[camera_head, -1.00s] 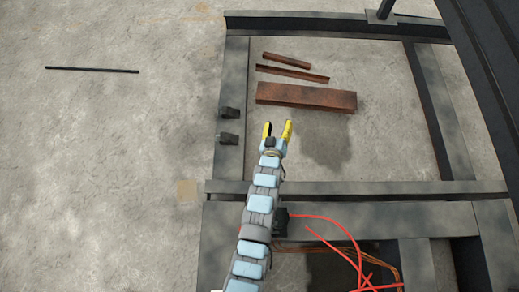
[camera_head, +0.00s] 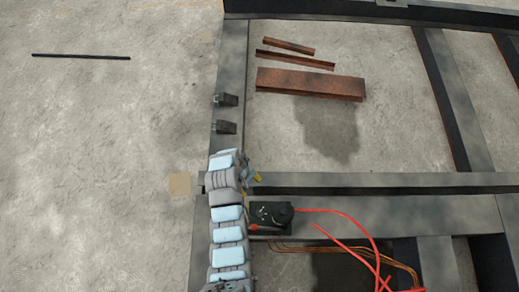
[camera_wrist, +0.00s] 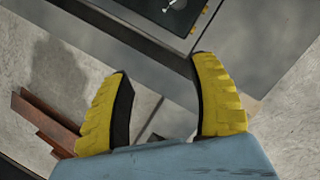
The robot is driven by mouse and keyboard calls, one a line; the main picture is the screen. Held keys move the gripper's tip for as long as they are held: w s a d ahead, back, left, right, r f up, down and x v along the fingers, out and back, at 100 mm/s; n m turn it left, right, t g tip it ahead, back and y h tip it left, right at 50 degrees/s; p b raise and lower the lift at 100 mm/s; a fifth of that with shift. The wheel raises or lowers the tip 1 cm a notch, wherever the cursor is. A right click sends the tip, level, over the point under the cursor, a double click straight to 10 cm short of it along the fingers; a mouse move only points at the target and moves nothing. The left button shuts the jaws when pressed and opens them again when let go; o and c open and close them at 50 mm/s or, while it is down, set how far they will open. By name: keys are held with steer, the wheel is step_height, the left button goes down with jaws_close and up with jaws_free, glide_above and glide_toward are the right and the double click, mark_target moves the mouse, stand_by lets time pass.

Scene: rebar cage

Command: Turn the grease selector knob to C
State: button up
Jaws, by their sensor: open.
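A black box (camera_head: 262,212) sits on the dark steel frame in the head view, with a dark round part (camera_head: 284,211) on it and a small red part near its front. The selector knob and its letters are too small to tell there. In the wrist view a box with a dark panel (camera_wrist: 160,10) is cut off by the top edge; pale marks show on it, but no setting can be read. My gripper (camera_wrist: 161,70) is open and empty, its yellow fingers short of this box. In the head view my gripper (camera_head: 254,178) is mostly hidden behind my arm, just above the black box.
Red hoses (camera_head: 345,219) and copper lines (camera_head: 340,244) run right from the box. Steel beams (camera_head: 380,182) frame the area. Two small dark blocks (camera_head: 226,113) stand on the left beam. Rusty steel pieces (camera_head: 310,84) lie on the floor beyond.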

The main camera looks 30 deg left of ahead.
steer(key=s+d+g+h+b, duration=0.1)
steer(key=s, duration=0.2)
steer(key=b, duration=0.5)
glide_toward(259, 213)
steer(key=x, duration=1)
steer(key=shift+w, duration=0.15)
jaws_close()
